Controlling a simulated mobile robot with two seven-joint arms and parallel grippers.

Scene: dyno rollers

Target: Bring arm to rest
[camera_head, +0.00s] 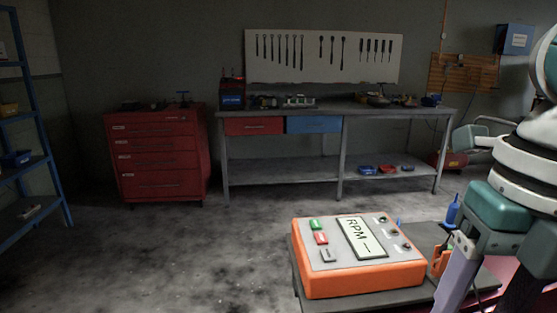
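My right arm (518,165) comes in from the right edge, with white, black and teal links. Its lower end, seemingly my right gripper (480,285), points down at the bottom right beside the orange control box. The tips run out of the frame, so whether it is open or shut is unclear. My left arm and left gripper are not in view. The orange box (350,283) has a display marked RPM (362,238), a green button (316,224), a red button (321,238) and several knobs. It stands on a dark grey stand (425,240).
A blue bottle (453,210) stands behind my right gripper. A workbench (390,113) with tools stands at the back wall. A red drawer cabinet (155,160) is left of it, and a blue shelf rack (45,140) is at the left edge. The floor at left centre is clear.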

